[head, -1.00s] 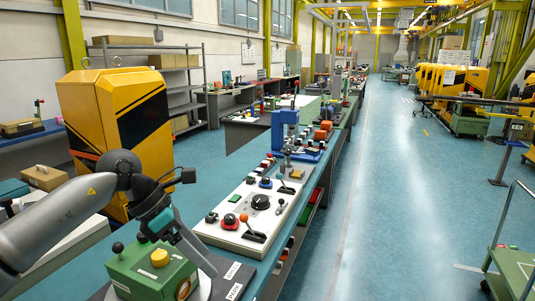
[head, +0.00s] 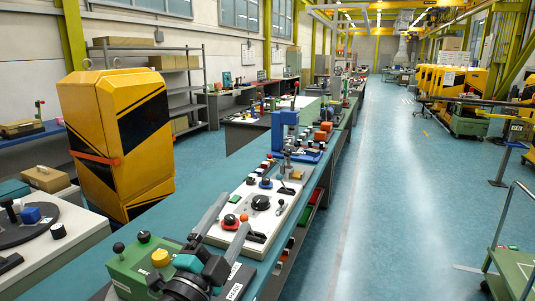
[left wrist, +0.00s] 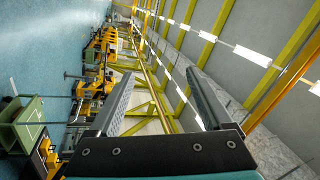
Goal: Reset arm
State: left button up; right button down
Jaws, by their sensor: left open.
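My left gripper (head: 232,214) is at the bottom of the head view, beside the right part of a green box (head: 128,268) with a yellow button (head: 160,258) and black ball-topped levers. Its two grey fingers are spread apart and point up and away over the near end of a white control panel (head: 268,202). In the left wrist view the fingers (left wrist: 160,76) are also apart, with nothing between them. That view shows the ceiling, yellow beams and floor. Part of the green box is hidden behind my arm. My right gripper is not in view.
The panel carries a black knob (head: 260,202), a red button (head: 230,221) and an orange-topped lever (head: 244,217). A blue press (head: 284,130) stands farther along the bench. A yellow-black cabinet (head: 118,140) stands at left.

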pick_arm(q)
jog(key=s+a+f+n+g+y, duration=0.35)
jog(key=f+n, duration=0.25)
jog(key=f, duration=0.2)
jog(key=s+a+f+n+g+y, duration=0.3)
jog(key=a+f+n+y, duration=0.15)
jog(key=f, duration=0.35)
jog(key=s+a+f+n+g, duration=0.1)
jog(key=s+f+n+g, duration=0.2)
jog(key=s+f+g, duration=0.5)
jog(key=s+a+f+n+g, duration=0.1)
jog(key=s+f+n, duration=0.15)
jog(key=s, duration=0.95)
jog(key=s+f+g+b, duration=0.1)
jog(key=s+f+b, duration=0.1)
jog(key=f, duration=1.2)
jog(key=s+f+g+b, duration=0.1)
jog(key=s+f+b, duration=0.1)
jog(key=f, duration=1.2)
jog(key=s+a+f+g+b, duration=0.1)
jog(key=s+a+f+b, duration=0.1)
jog(key=s+f, duration=1.2)
notch_tip(320, 180, down, 2)
jog(key=shift+m+b, duration=0.3)
jog(key=shift+b, duration=0.3)
